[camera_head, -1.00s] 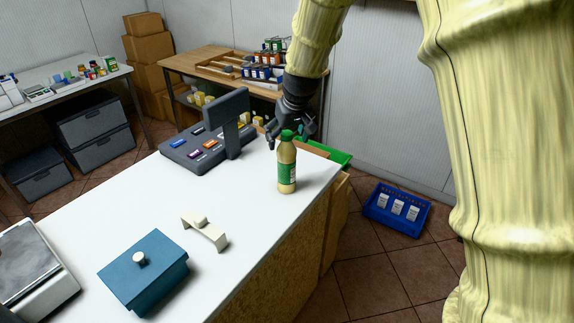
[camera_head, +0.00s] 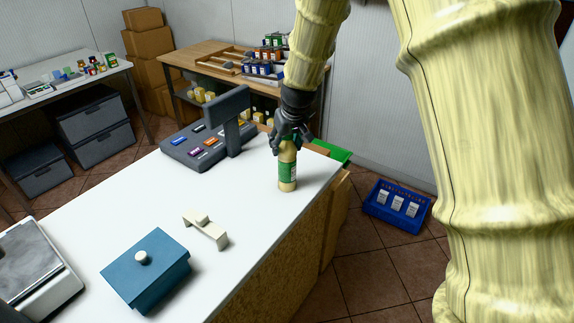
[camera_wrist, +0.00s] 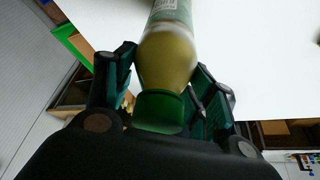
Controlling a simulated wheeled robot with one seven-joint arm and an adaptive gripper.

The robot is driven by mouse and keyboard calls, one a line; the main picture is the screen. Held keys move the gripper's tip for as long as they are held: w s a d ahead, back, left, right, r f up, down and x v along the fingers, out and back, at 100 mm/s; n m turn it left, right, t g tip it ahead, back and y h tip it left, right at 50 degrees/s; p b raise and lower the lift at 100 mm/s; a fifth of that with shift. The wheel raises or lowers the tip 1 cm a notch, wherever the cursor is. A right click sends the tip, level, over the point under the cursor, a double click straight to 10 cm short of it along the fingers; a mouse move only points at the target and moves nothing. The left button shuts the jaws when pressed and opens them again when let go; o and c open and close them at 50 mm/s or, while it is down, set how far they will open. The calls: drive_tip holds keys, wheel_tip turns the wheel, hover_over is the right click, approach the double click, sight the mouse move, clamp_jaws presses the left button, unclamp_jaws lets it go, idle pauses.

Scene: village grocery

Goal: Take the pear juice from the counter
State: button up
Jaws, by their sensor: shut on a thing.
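The pear juice (camera_head: 288,172) is a pale yellow bottle with a green label, upright on the white counter (camera_head: 110,225) near its far right edge. My gripper (camera_head: 289,143) is above it and shut around its upper part, hiding the cap in the head view. In the wrist view the bottle (camera_wrist: 168,55) runs away from me, its green cap (camera_wrist: 159,110) between the two fingers (camera_wrist: 163,95). The bottle's base appears to be on the counter; I cannot see any gap under it.
A dark grey stand with coloured items (camera_head: 195,147) is left of the bottle. A cream block (camera_head: 206,228) and a blue lidded box (camera_head: 147,272) are nearer, with a scale (camera_head: 38,272) at left. A blue crate (camera_head: 397,205) is on the floor at right.

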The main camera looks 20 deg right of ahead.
clamp_jaws()
drive_tip(key=shift+r, duration=0.1)
